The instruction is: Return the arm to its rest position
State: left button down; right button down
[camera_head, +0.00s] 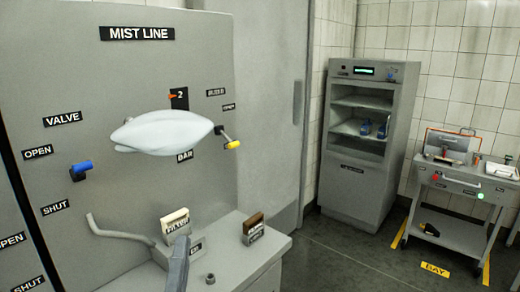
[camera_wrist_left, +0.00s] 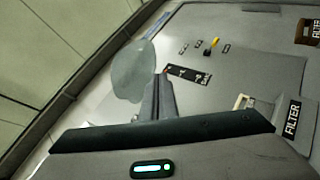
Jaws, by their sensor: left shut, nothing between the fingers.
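My left gripper (camera_head: 179,258) shows as a narrow grey shape at the bottom of the head view, in front of the panel's ledge. In the left wrist view its fingers (camera_wrist_left: 157,100) are together with nothing between them. They point toward the panel (camera_head: 60,100) labelled MIST LINE. The rest of my left arm is out of the head view. My right gripper is in neither view.
A pale, smooth, rounded shape (camera_head: 160,132) covers part of the panel. A blue-handled valve (camera_head: 82,167) and a yellow-tipped lever (camera_head: 232,145) stick out. A cream filter block (camera_head: 175,221) and a brown-topped block (camera_head: 253,224) stand on the ledge. A cabinet (camera_head: 345,182) and cart (camera_head: 452,185) stand right.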

pick_arm(q)
jog(key=s+d+f+m+g+h, duration=0.2)
jog(key=f+m+g, duration=0.25)
jog(key=f, duration=0.35)
jog(key=s+d+f+m+g+h, duration=0.1)
jog(key=s+f+m+g, duration=0.1)
jog(key=f+m+g, duration=0.35)
jog(key=s+d+f+m+g+h, duration=0.25)
jog(key=f+m, duration=0.35)
jog(key=f, duration=0.5)
jog(key=s+a+f+m+g+y, duration=0.3)
jog(key=s+a+f+g, duration=0.25)
jog(key=s+f, duration=0.35)
jog(key=s+a+f+m+g+y, duration=0.35)
jog(key=s+a+f, duration=0.4)
jog(key=s, duration=0.45)
jog(key=w+d+f, duration=0.1)
jog(key=w+f, duration=0.1)
jog(key=f, duration=1)
jog(key=w+d+f, duration=0.1)
jog(key=f, duration=1.1)
jog(key=s+f, duration=0.5)
jog(key=f, duration=0.4)
jog(key=s+f, duration=0.5)
jog(key=f, duration=0.4)
jog(key=shift+s+h, duration=0.25)
jog(key=shift+h, duration=0.05)
